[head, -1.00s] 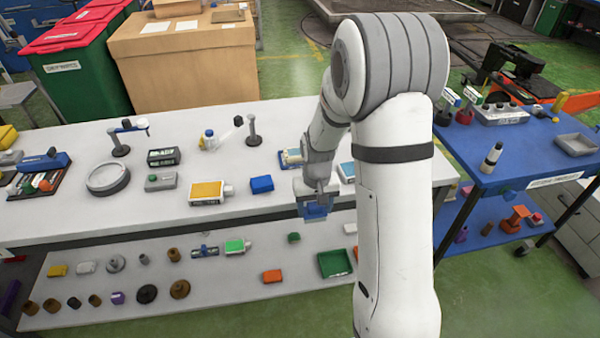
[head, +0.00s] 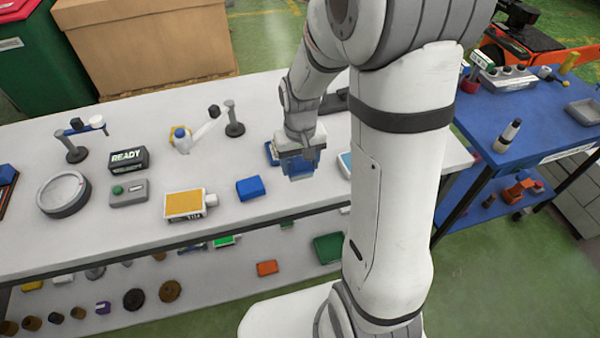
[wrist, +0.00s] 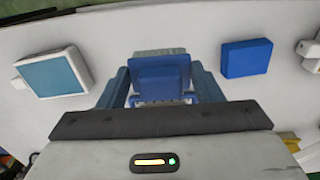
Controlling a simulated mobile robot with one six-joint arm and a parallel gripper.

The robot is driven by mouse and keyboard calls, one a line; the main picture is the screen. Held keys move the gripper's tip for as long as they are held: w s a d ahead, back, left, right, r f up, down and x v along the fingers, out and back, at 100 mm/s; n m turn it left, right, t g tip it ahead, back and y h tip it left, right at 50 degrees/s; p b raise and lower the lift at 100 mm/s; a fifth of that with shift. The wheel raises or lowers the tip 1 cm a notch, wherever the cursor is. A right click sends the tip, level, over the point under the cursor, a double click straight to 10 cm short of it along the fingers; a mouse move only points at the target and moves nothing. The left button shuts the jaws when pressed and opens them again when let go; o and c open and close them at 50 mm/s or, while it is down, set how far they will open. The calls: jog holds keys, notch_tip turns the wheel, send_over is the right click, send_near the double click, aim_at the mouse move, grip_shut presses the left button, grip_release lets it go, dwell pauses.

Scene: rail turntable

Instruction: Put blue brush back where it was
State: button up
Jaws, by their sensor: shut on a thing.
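My gripper (head: 300,170) is shut on the blue brush (wrist: 162,76), which sits between its two fingers in the wrist view. In the head view the brush hangs below the gripper, above the front part of the white bench (head: 310,202). The brush's underside is hidden, and I cannot tell whether it touches the bench.
A blue block (head: 250,188) lies left of my gripper, with an orange-topped box (head: 188,204) farther left. A teal-topped box (wrist: 52,73) lies on the other side, partly behind my arm in the head view. Bare bench lies between. A lower shelf holds several small parts.

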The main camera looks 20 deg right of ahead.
aim_at(300, 176)
jog(key=shift+f, duration=2.5)
jog(key=shift+f, duration=0.1)
jog(key=o, duration=0.9)
jog(key=shift+o, duration=0.2)
notch_tip(300, 176, up, 12)
jog(key=shift+r, duration=0.1)
jog(key=s+r+t, duration=0.3)
jog(key=s+r, duration=0.5)
jog(key=s, duration=0.6)
jog(key=shift+r, duration=0.2)
